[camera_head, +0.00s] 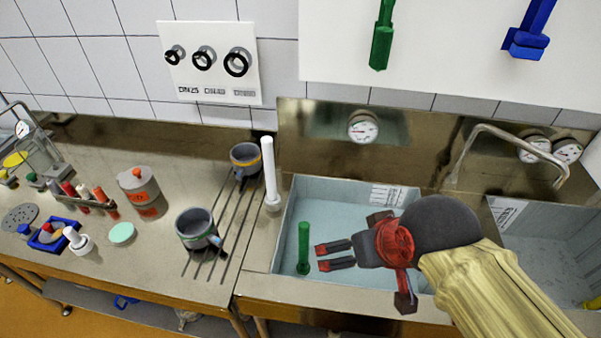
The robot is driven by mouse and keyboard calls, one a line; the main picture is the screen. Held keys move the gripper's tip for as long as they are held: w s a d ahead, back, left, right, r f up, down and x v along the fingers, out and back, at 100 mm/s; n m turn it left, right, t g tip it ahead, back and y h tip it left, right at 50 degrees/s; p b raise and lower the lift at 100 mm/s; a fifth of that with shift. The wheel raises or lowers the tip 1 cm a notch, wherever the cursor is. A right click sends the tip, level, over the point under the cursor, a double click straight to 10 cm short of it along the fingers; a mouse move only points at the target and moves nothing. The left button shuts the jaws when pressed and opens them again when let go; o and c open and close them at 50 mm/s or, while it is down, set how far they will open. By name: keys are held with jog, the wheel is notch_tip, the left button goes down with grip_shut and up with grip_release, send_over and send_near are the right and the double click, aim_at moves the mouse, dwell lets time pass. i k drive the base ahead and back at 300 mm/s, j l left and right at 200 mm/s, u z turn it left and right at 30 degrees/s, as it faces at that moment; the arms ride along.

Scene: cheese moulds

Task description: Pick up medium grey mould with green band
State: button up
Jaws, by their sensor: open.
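A grey mould (198,231) stands upright at the front of the drain grooves on the steel counter. It has a blue handle on its right, and a greenish band shows low on its side. A second grey mould (245,158) with a yellow-orange band stands farther back near the wall. My gripper (318,257) is open and empty, with red fingertips pointing left. In the picture it lies over the left sink basin, to the right of both moulds and apart from them.
A green upright rod (303,247) stands in the left sink basin (283,225), close to my fingertips. A white cylinder (269,172) rises beside the sink. A grey container with an orange label (142,193), a mint disc (122,233) and a tube rack (95,205) occupy the left counter.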

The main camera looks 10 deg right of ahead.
aim_at(195, 227)
jog(key=u, duration=1.25)
